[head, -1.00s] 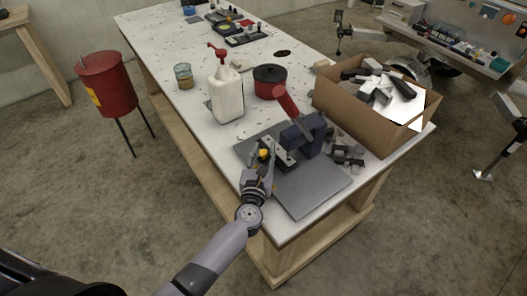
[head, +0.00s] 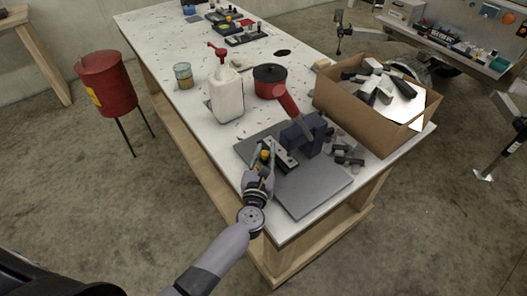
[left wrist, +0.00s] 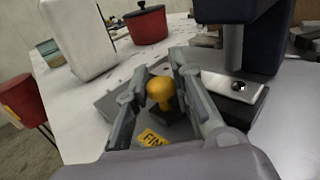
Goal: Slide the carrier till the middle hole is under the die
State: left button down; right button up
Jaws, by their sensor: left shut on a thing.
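The press (head: 303,135), dark blue with a red handle (head: 287,100), stands on a grey plate near the table's front end. In the left wrist view its round grey die (left wrist: 233,47) hangs above the metal carrier (left wrist: 215,82). One dark hole (left wrist: 238,86) shows just below the die's tip; I cannot tell which hole it is. The carrier also shows in the head view (head: 284,158). My left gripper (head: 265,160) is shut on the carrier's yellow knob (left wrist: 160,89), which sits between the fingers. My right gripper is out of view.
A cardboard box (head: 365,118) of metal parts stands right of the press, with loose grey pieces (head: 347,157) beside it. A white bottle (head: 226,95), a red pot (head: 268,81) and a jar (head: 184,75) stand behind. The grey plate's front (head: 312,190) is bare.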

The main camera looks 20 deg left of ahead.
pick_arm(q)
jog(key=s+d, duration=0.2)
jog(key=d, duration=0.1)
jog(key=shift+s+d+b, duration=0.3)
jog(key=shift+s+b, duration=0.1)
jog(key=shift+w+a, duration=0.1)
jog(key=shift+a, duration=0.05)
jog(key=c, duration=1.4)
grip_release()
jog(key=s, duration=0.4)
jog(key=s+d, duration=0.1)
jog(key=s, duration=0.7)
jog(key=shift+d, duration=0.25)
jog(key=shift+f, duration=0.1)
